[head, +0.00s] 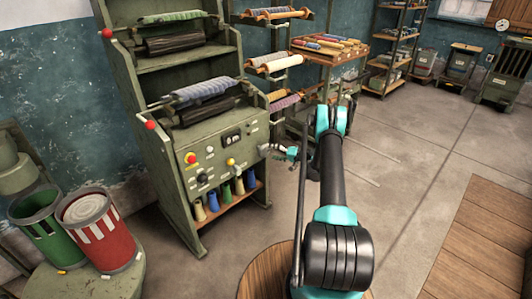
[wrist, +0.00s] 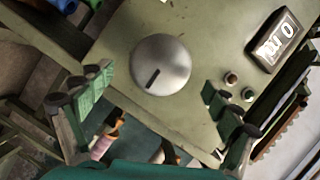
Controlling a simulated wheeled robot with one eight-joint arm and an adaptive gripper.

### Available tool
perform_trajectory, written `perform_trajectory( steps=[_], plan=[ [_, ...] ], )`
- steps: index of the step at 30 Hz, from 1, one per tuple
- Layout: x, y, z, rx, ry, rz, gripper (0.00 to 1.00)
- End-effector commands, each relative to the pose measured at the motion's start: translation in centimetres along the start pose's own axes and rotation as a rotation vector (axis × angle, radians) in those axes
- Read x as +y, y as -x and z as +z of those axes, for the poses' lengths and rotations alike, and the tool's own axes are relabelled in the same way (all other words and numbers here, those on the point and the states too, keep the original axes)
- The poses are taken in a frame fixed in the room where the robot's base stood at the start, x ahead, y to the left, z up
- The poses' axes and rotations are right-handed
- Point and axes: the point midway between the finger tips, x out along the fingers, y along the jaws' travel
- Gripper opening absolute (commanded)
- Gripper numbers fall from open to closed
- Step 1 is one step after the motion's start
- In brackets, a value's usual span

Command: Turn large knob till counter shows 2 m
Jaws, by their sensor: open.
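The large knob (wrist: 161,64) is a round silver-grey dial with a dark pointer line, on the green panel in the wrist view. My gripper (wrist: 155,98) is open, with one teal finger to each side below the knob; the fingers look apart from it. The counter (wrist: 275,40) is a dark-framed window at upper right, tilted in the picture; it appears to show 0 and a unit mark. In the head view, my gripper (head: 285,151) is at the right end of the machine's front panel, and the counter (head: 232,138) is too small to read.
The panel also has a red button (head: 191,159) and a yellow knob (head: 230,162). Coloured cones (head: 225,193) stand on a shelf below. Red and green bins (head: 92,228) stand at left. Floor at right is open.

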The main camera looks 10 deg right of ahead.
Motion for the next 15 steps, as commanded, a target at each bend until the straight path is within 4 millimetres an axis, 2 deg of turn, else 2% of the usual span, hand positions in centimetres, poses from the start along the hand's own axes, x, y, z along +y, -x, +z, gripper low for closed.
perform_trajectory(
  steps=[1, 6, 12, 15],
  plan=[
    [0.1, 1.2, -0.1, 0.003, 0.000, 0.001, 0.91],
    [0.0, 4.5, -0.1, 0.002, 0.000, 0.001, 0.91],
    [0.1, 6.9, 0.0, 0.002, 0.000, 0.001, 0.91],
    [0.0, 7.3, 0.0, 0.001, 0.000, 0.001, 0.91]
  ],
)
